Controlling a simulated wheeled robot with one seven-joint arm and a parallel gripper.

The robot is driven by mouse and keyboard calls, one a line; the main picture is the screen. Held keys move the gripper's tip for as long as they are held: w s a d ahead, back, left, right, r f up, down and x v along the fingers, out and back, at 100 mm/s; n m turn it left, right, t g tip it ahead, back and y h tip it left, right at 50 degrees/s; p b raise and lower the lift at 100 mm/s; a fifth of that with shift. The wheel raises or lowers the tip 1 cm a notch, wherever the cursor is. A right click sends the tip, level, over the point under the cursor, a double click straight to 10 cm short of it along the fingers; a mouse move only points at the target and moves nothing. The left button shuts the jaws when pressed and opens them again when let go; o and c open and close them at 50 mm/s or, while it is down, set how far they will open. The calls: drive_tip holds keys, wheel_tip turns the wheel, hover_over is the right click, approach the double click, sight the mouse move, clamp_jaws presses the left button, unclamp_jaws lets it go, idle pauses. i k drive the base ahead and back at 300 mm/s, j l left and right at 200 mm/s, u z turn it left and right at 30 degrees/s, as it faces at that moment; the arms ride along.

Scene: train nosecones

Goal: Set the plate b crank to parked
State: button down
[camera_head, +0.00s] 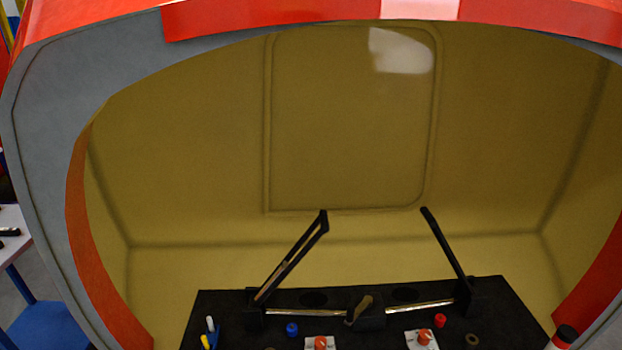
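Two small white plates sit at the bottom edge on a black board (235,302). The left plate (312,343) and the right plate (412,342) each carry an orange knob, the left knob (320,343) and the right knob (424,337). Their markings are too small to read, and the left plate is cut off by the frame. A brownish crank-like lever (362,307) stands between two metal rods at the middle of the board. I cannot tell which part is the plate b crank or where it is set. My gripper is not in view.
Two black wiper-like arms, left (290,258) and right (446,245), rise from the board. A blue knob (292,329), a red knob (440,320) and a ring (472,339) lie near the plates. The red and grey nosecone rim (85,260) surrounds the opening.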

sight(352, 313)
drive_tip(key=j+z, duration=0.25)
drive_tip(key=j, duration=0.2)
drive_tip(key=j+z, duration=0.2)
drive_tip(key=j, duration=0.25)
drive_tip(key=k+j+z, duration=0.25)
drive_tip(key=j, duration=0.2)
drive_tip(key=j+z, duration=0.2)
drive_tip(key=j, duration=0.25)
drive_tip(key=k+j+z, duration=0.25)
drive_tip(key=j, duration=0.15)
drive_tip(key=k+j+z, duration=0.2)
drive_tip(key=j, duration=0.2)
drive_tip(key=i+l+u, duration=0.4)
drive_tip(key=l+u, duration=0.2)
drive_tip(key=i+l+u, duration=0.1)
drive_tip(key=l+u, duration=0.2)
drive_tip(key=l, duration=0.2)
drive_tip(key=i+l+u, duration=0.1)
drive_tip(key=l+u, duration=0.5)
drive_tip(key=l, duration=0.25)
